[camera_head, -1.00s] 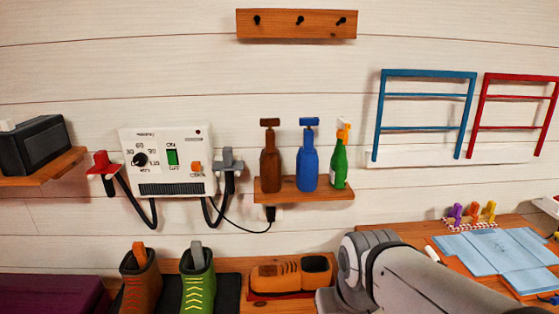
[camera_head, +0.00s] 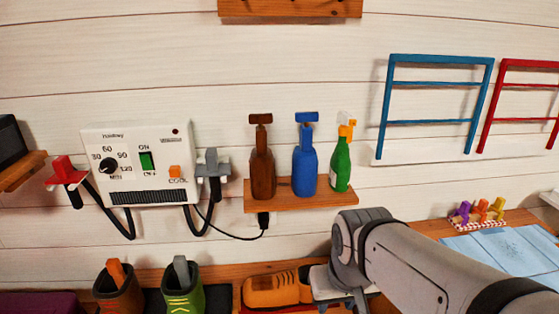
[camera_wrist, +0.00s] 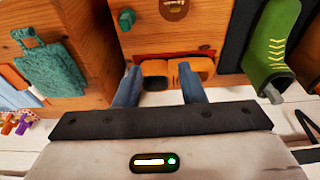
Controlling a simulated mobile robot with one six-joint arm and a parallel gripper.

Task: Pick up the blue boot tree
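A blue bottle-shaped thing (camera_head: 305,165) with a T-shaped top stands upright on a small wooden wall shelf (camera_head: 300,196). It stands between a similar brown one (camera_head: 262,165) and a green bottle with an orange head (camera_head: 341,165). It is the only blue thing of this kind in sight; I cannot tell for sure that it is a boot tree. My gripper (camera_wrist: 159,70) has two blue-grey fingers, apart, with nothing held between them. It is low in the head view, below and right of the shelf, pointing at an orange shoe (camera_wrist: 178,72) beyond the fingertips.
A brown boot (camera_head: 118,290) and a green boot (camera_head: 184,290) with upright tabs stand at the lower left. A white control box (camera_head: 140,165) with hoses hangs on the wall. Blue (camera_head: 435,122) and red racks hang at right. A wooden counter (camera_head: 430,228) holds small coloured pieces.

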